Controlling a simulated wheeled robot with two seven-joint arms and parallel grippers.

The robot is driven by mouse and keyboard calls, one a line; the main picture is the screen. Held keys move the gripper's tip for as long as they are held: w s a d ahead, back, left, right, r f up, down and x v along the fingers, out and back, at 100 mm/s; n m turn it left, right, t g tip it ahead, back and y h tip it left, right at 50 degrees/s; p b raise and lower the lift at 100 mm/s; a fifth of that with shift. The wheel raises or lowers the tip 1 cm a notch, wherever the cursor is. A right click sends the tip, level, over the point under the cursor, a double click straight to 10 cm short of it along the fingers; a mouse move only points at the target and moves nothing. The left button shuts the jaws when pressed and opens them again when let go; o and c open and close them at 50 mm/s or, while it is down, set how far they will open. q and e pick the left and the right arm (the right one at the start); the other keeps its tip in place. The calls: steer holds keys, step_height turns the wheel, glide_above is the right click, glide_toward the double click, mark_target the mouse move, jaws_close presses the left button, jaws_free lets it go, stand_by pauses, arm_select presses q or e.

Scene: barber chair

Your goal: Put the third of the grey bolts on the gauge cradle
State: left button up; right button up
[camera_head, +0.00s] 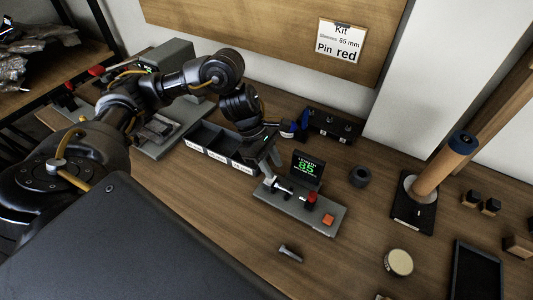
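The gauge (325,220) is a grey base with a small screen (306,168) showing a green 85, a red knob and an orange button. A light grey bolt (284,187) appears to lie on its cradle, partly hidden by my gripper. My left gripper (269,169) points down right at the cradle's left end; whether its fingers touch the bolt is too small to tell. Another grey bolt (290,253) lies on the table in front of the gauge. My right gripper is not in view.
A dark bin (208,139) with labelled compartments stands left of the gauge. A black rack (333,126) is behind it. A dark ring (359,176), a wooden post on a black stand (412,218) and a round tin (398,263) are to the right. A sign (341,40) reads Kit, 65 mm, Pin red.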

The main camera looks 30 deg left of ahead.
arm_select(q)
steer(key=shift+v, duration=2.4)
